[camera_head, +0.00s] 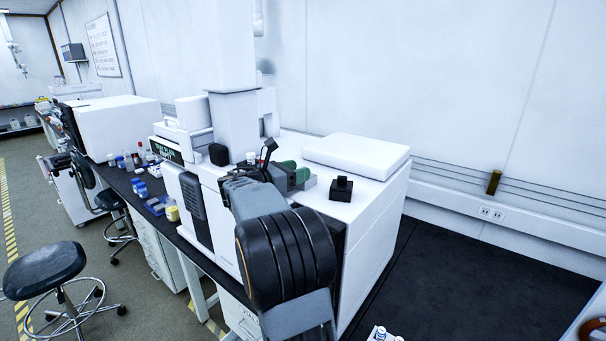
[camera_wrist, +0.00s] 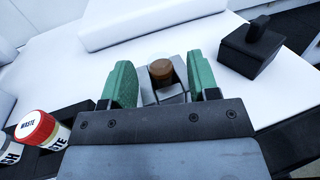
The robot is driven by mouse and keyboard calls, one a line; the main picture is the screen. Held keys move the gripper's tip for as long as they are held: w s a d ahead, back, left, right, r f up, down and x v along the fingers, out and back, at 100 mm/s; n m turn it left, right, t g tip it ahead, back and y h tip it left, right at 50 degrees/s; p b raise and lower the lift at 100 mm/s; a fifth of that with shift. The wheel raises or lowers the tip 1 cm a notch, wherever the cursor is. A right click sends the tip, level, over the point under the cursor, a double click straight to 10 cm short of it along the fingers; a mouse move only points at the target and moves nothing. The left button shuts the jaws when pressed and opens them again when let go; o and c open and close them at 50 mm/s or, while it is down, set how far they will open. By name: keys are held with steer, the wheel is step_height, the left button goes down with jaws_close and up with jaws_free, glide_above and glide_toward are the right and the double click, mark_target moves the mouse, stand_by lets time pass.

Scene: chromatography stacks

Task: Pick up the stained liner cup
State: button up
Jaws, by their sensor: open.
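The stained liner cup (camera_wrist: 161,70), a small cup with a brown-orange inside and a pale rim, shows in the wrist view. It appears to sit in or on a small grey block (camera_wrist: 171,93) on the white instrument top. My gripper (camera_wrist: 160,80) is open, with one green finger on each side of the cup in the picture. Gaps show between the cup and both fingers; I cannot tell their exact height over it. In the head view my gripper (camera_head: 294,173) is over the instrument top, and I cannot make out the cup there.
A black block with a knob (camera_wrist: 250,47) stands right of my gripper. A raised white slab (camera_head: 357,153) lies behind. A red-capped bottle marked WASTE (camera_wrist: 38,130) is at lower left in the wrist view. Vials and bottles (camera_head: 140,165) crowd the bench at left.

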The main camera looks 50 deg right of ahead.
steer(key=shift+d, duration=0.35)
steer(key=c, duration=1)
